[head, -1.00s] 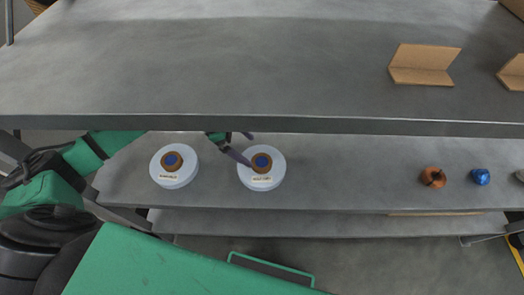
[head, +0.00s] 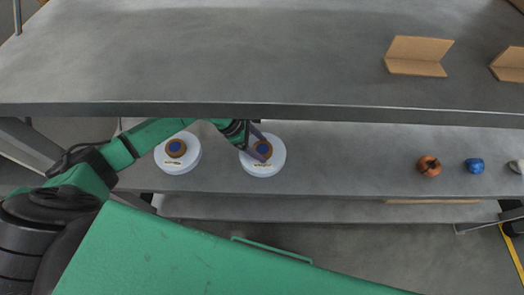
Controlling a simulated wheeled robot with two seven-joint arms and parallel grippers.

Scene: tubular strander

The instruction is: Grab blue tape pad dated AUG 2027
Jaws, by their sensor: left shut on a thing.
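Two white round pads, each with a brown ring and a blue centre, lie on the lower shelf. The left pad (head: 178,158) stands clear of my gripper. The right pad (head: 268,168) is under my left gripper (head: 258,148), which reaches in from the left beneath the upper shelf edge. The gripper is shut on the right pad's raised brown and blue middle, and its fingers partly cover it. Small dark lettering shows on both pads but is too small to read, so I cannot tell the dates. My right gripper is not in view.
The upper grey shelf (head: 230,60) overhangs the lower shelf (head: 340,160). An orange-brown roll (head: 428,166), a blue lump (head: 474,166) and a grey item (head: 516,166) lie to the right. Brown angled holders (head: 418,56) stand on top. The lower shelf between pads and roll is clear.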

